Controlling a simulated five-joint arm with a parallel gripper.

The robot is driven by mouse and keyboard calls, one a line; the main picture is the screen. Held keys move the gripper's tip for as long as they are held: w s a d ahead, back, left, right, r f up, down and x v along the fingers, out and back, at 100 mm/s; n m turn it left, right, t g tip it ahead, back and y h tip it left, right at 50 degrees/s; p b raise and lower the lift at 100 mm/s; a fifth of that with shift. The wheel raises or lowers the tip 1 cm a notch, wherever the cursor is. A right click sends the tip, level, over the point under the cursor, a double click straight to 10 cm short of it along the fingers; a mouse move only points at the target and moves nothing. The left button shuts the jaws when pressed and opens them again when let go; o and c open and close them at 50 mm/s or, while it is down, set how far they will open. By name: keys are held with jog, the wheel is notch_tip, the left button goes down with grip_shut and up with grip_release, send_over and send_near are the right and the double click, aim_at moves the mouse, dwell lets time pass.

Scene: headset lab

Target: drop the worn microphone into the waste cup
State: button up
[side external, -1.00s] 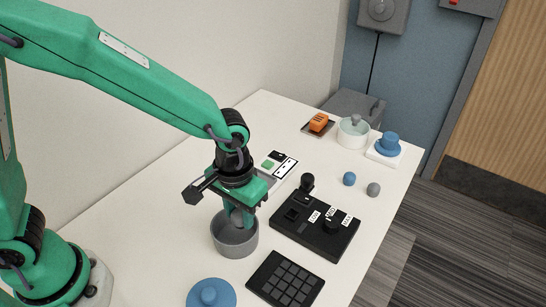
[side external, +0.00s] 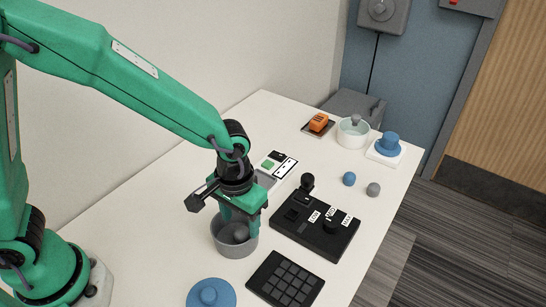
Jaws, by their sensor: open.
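The grey waste cup (side external: 224,246) stands on the table below my gripper. A dark grey rounded piece (side external: 241,235), which looks like the worn microphone, shows inside the cup. My gripper (side external: 239,218) is open, with its green fingers apart just over the cup's mouth. I see nothing held between the fingers. The fingers hide part of the cup's rim and inside.
A black board with labels (side external: 318,243) lies right of the cup, with a dark knobbed part (side external: 307,184) at its far corner. A black keypad (side external: 285,279) and a blue lid (side external: 211,293) lie in front. Blue (side external: 349,179) and grey balls (side external: 373,190) lie farther back.

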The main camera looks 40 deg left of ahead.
jog(key=shift+r, duration=0.1)
notch_tip(320, 180, up, 8)
jog(key=shift+f, duration=0.2)
dwell(0.4)
dwell(0.3)
jog(key=s+a+r+t, duration=0.2)
jog(key=s+a+r, duration=0.2)
jog(key=a, duration=0.6)
jog(key=s+a+r+t, duration=0.3)
jog(key=s+a+r, duration=0.2)
jog(key=a, duration=0.5)
jog(key=shift+a+r+t, duration=0.15)
jog(key=shift+r+t, duration=0.15)
jog(key=shift+r, duration=0.3)
